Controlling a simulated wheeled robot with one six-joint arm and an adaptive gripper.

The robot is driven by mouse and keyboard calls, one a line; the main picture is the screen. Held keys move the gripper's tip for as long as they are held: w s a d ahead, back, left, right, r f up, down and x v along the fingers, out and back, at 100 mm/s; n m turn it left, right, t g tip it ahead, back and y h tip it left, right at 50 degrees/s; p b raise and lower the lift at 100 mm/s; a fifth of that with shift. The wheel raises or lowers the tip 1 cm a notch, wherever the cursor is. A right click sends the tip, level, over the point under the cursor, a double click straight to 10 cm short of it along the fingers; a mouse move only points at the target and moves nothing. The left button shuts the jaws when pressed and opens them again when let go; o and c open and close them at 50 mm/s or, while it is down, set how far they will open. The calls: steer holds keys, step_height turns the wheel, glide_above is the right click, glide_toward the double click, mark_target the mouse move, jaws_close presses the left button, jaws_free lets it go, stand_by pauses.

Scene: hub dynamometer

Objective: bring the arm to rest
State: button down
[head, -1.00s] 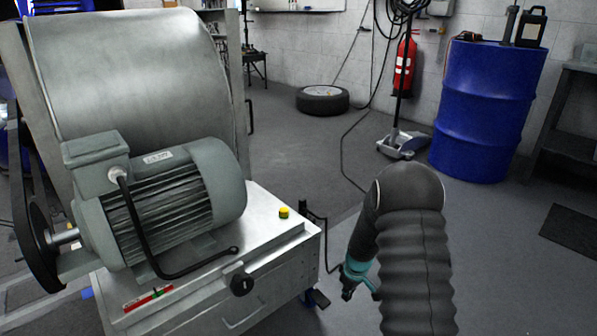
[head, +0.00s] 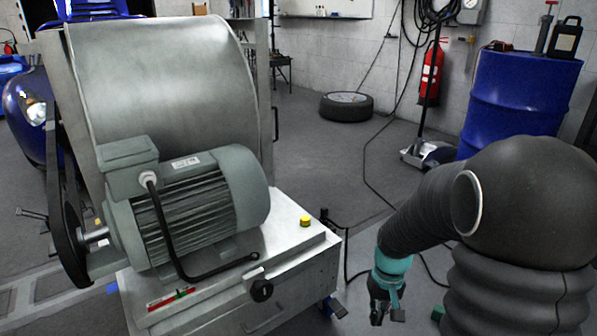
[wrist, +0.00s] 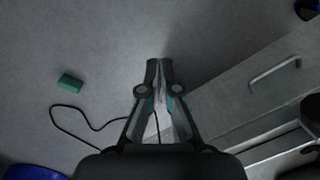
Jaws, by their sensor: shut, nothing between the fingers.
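My gripper (head: 386,312) hangs at the end of my arm, right of the dynamometer cabinet, pointing down over the grey floor. In the wrist view my gripper (wrist: 159,64) has its two fingers together with nothing between them. My dark sleeved arm fills the lower right of the head view, bent at a large rounded joint. The gripper is apart from the cabinet and touches nothing that I can see.
The dynamometer cabinet (head: 300,255) carries a grey motor (head: 190,215) and a yellow button (head: 305,221). A green block (wrist: 70,82) and a black cable (wrist: 75,108) lie on the floor. A blue drum (head: 515,100) stands behind my arm.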

steer(key=s+a+r+t+p, duration=0.1)
steer(key=s+r+t, duration=0.1)
steer(key=s+r, duration=0.3)
steer(key=s+r+t+p, duration=0.2)
steer(key=s+r, duration=0.3)
steer(key=r, duration=0.7)
steer(key=s+a+r+t+p, duration=0.1)
steer(key=s+r+t+p, duration=0.1)
steer(key=s+r, duration=0.4)
steer(key=shift+a+r+t+h, duration=0.3)
steer(key=shift+r+h, duration=0.1)
steer(key=shift+r, duration=1.05)
